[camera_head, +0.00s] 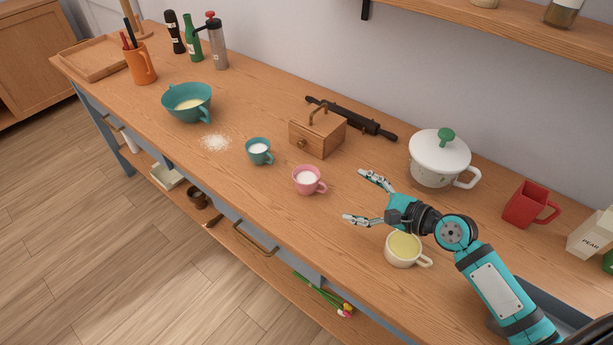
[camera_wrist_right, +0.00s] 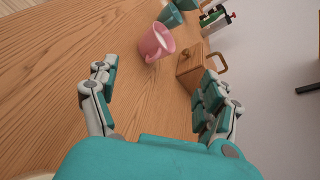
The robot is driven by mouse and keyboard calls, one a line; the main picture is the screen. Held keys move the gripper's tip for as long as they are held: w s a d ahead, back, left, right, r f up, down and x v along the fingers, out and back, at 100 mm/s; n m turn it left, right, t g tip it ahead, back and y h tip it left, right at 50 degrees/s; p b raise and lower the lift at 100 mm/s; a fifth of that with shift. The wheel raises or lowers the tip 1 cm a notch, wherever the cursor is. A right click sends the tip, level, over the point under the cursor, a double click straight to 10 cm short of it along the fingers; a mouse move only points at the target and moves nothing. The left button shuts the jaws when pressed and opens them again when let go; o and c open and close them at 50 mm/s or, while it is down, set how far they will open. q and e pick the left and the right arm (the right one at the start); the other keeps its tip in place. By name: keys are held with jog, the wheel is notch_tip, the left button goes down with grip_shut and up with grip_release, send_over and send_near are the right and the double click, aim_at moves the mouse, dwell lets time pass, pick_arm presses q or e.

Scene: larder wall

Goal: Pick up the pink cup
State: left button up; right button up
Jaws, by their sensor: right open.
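The pink cup (camera_head: 307,181) stands upright on the wooden counter with white contents inside and its handle toward the right. In the right wrist view the pink cup (camera_wrist_right: 155,42) shows ahead of the fingers, beyond their tips. My right gripper (camera_head: 363,198) is open and empty, to the right of the cup and apart from it, its fingers pointing toward it. The open fingers also show in the right wrist view (camera_wrist_right: 158,82). My left gripper is not in view.
A teal cup (camera_head: 259,151) stands left of the pink cup, and a wooden box (camera_head: 318,136) with a handle is behind it. A cream cup (camera_head: 403,250) is close below my right gripper. A white lidded pot (camera_head: 438,160) stands behind my gripper.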

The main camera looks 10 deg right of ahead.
send_near(320, 182)
jog(key=x, duration=0.3)
jog(key=shift+w+a+p, duration=0.1)
jog(key=shift+p, duration=0.25)
jog(key=shift+x, duration=1.05)
jog(key=shift+w+a+f, duration=0.15)
jog(key=shift+w+f, duration=0.05)
jog(key=shift+w, duration=0.05)
jog(key=x, duration=0.3)
jog(key=shift+w+a+f+p, duration=0.15)
jog(key=shift+w+f+p, duration=0.1)
jog(key=shift+p, duration=0.15)
jog(key=shift+w+a+f, duration=0.15)
jog(key=shift+w+a, duration=0.05)
jog(key=shift+w, duration=0.05)
jog(key=shift+s, duration=0.1)
jog(key=shift+c, duration=1.4)
jog(key=c, duration=1.1)
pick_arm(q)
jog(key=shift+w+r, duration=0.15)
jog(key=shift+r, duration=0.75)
pick_arm(e)
grip_shut()
